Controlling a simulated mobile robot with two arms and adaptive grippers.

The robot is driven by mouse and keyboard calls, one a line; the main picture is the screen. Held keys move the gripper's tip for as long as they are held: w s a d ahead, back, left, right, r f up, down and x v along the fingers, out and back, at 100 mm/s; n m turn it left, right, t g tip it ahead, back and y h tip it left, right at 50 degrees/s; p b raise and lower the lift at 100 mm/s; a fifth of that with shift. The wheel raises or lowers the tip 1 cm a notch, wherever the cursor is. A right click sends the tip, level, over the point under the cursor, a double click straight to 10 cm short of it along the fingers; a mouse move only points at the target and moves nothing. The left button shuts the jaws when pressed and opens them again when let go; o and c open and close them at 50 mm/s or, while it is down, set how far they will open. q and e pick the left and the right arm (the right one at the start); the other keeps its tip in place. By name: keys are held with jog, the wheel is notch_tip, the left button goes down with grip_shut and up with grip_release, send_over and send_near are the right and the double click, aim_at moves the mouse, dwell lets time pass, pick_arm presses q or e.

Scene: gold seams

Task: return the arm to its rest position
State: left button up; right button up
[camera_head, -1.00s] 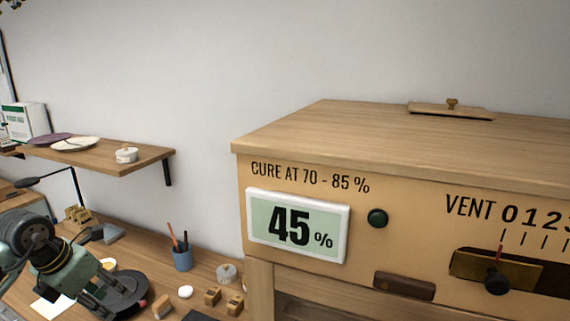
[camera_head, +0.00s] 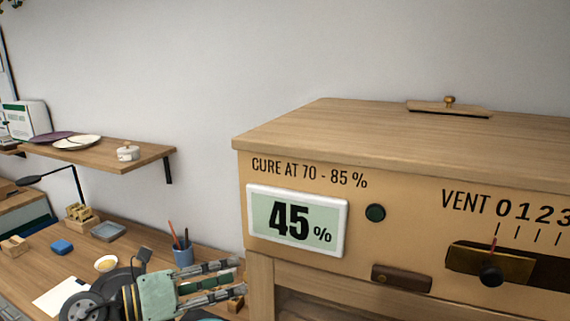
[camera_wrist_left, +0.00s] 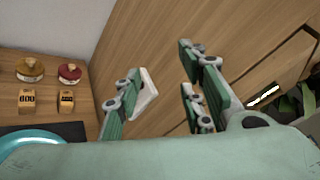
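My left gripper (camera_head: 238,279) is low in the head view, over the workbench and left of the cabinet, its fingers pointing right. In the left wrist view the green-padded fingers (camera_wrist_left: 163,82) are spread apart, with no held object visible between them. A pale, white-edged piece (camera_wrist_left: 148,92) shows beside one finger; I cannot tell what it is or whether it touches. My right gripper is in neither view.
The wooden cabinet (camera_head: 300,137) stands close to the right, its display (camera_head: 297,221) reading 45 %. A shelf (camera_head: 100,153) with plates hangs at the left. A pen cup (camera_head: 183,256) stands behind my gripper. Jars (camera_wrist_left: 70,73) and small blocks (camera_wrist_left: 66,101) sit on the bench.

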pick_arm(q)
jog(key=a+r+n+t+y, duration=0.45)
jog(key=n+t, duration=0.65)
jog(key=n, duration=0.6)
jog(key=s+a+f+n+g+y, duration=0.2)
jog(key=s+a+f+n+y, duration=0.1)
jog(key=a+f+n+y, duration=0.4)
jog(key=s+a+f+n+g+y, duration=0.25)
jog(key=f+n+y, duration=0.25)
jog(key=f+n, duration=0.4)
jog(key=s+d+f+n+g+h, duration=0.1)
jog(key=s+d+f+n+g, duration=0.15)
jog(key=s+f+g, duration=0.7)
jog(key=s+d+f+n+g+h, duration=0.25)
jog(key=s+f, duration=0.45)
jog(key=s, duration=0.7)
notch_tip(320, 180, down, 33)
jog(key=s+m+g+b, duration=0.1)
jog(key=s+b, duration=0.2)
jog(key=b, duration=0.3)
jog(key=s+a+f+g+y+b, duration=0.1)
jog(key=s+f+b, duration=0.3)
jog(key=s+f, duration=1.2)
notch_tip(320, 180, down, 3)
jog(key=shift+s+a+f, duration=0.2)
jog(key=shift+a, duration=0.45)
